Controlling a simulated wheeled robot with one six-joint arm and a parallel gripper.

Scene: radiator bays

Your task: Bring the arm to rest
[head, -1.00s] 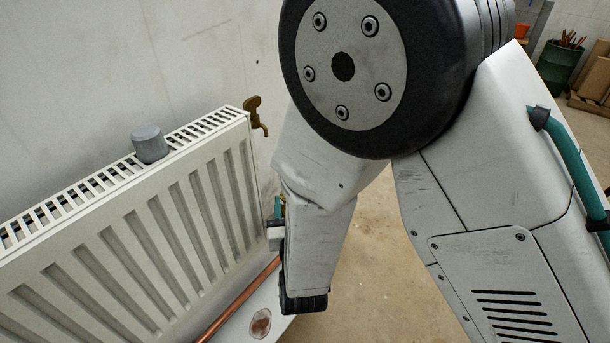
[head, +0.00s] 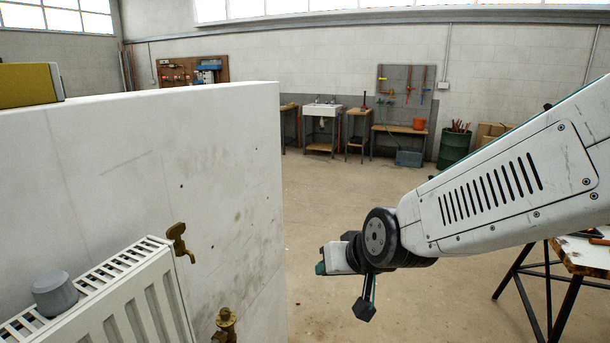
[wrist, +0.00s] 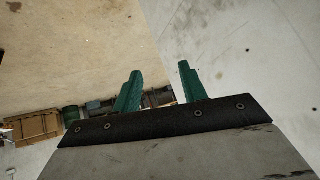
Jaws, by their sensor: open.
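My gripper shows in the wrist view (wrist: 158,88), with its two green fingers spread apart and nothing between them. In the head view my arm reaches in from the right, and its end hangs over open floor, to the right of the white partition wall (head: 225,150). The gripper's fingers are hard to make out there. The white radiator (head: 135,300) is at the lower left against the partition, well apart from my gripper. A grey cylindrical cap (head: 56,294) sits on the radiator's top grille.
A brass key-like fitting (head: 178,240) is at the radiator's top corner, and a brass valve (head: 226,322) is below it. A workbench (head: 590,255) stands at the right under my arm. A sink (head: 322,112), benches and a green drum (head: 454,147) line the back wall. The middle floor is clear.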

